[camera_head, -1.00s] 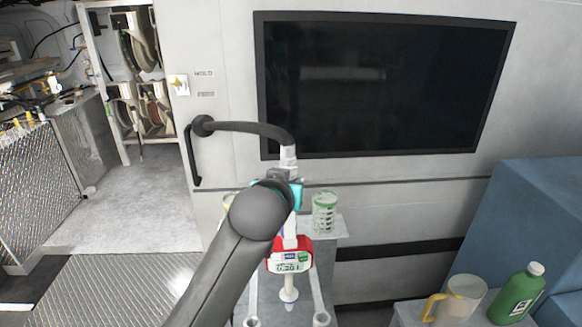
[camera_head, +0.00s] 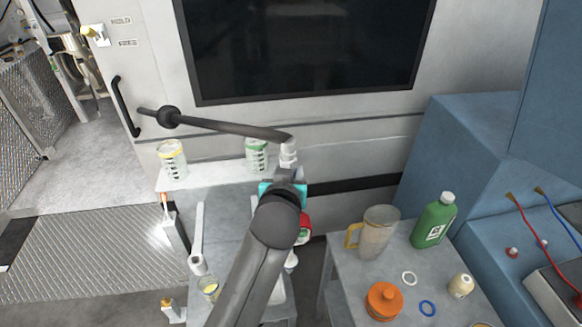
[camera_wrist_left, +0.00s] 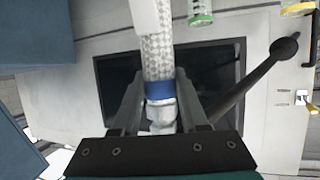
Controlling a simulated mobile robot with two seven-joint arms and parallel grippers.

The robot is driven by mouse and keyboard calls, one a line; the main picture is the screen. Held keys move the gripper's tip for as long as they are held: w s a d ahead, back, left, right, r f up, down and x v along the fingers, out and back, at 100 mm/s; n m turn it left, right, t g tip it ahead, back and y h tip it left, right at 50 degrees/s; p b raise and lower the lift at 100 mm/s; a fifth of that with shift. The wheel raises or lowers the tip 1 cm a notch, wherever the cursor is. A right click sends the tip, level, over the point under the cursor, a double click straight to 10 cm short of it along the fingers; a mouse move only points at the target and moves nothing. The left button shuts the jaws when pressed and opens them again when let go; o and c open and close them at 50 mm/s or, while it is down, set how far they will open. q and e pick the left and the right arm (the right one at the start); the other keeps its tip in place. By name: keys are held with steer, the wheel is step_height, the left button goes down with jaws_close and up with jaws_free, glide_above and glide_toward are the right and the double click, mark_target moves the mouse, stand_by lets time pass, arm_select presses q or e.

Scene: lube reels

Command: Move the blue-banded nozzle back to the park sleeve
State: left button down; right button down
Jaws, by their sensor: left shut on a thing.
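The blue-banded nozzle (camera_wrist_left: 160,90) is between the fingers of my left gripper (camera_wrist_left: 160,108) in the left wrist view, with a braided hose section beyond the blue band. In the head view my left gripper (camera_head: 284,185) is raised in front of the wall, right of the green-lidded jar. A white fitting (camera_head: 288,152) shows just above it. A red meter body (camera_head: 305,228) shows below it, mostly hidden by my arm. A white tube with an open end (camera_head: 197,264) stands at the grey stand; I cannot tell whether it is the park sleeve. My right gripper is out of view.
A black boom (camera_head: 220,125) reaches from the wall to the fitting. Yellow-lidded (camera_head: 172,160) and green-lidded (camera_head: 257,156) jars stand on a shelf. The right table (camera_head: 345,270) holds a jug (camera_head: 377,232), a green bottle (camera_head: 433,222), an orange container (camera_head: 384,301) and rings.

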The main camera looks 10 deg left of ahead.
arm_select(q)
steer(key=shift+r, duration=0.15)
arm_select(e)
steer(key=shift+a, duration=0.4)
arm_select(q)
steer(key=shift+w+a, duration=0.1)
steer(key=shift+w, duration=0.05)
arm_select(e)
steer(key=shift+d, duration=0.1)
arm_select(q)
steer(key=w+a, duration=0.7)
steer(key=a, duration=0.3)
steer(key=shift+a, duration=0.4)
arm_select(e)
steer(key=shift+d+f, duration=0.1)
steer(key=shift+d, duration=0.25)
arm_select(q)
steer(key=shift+w, duration=0.25)
stand_by(0.5)
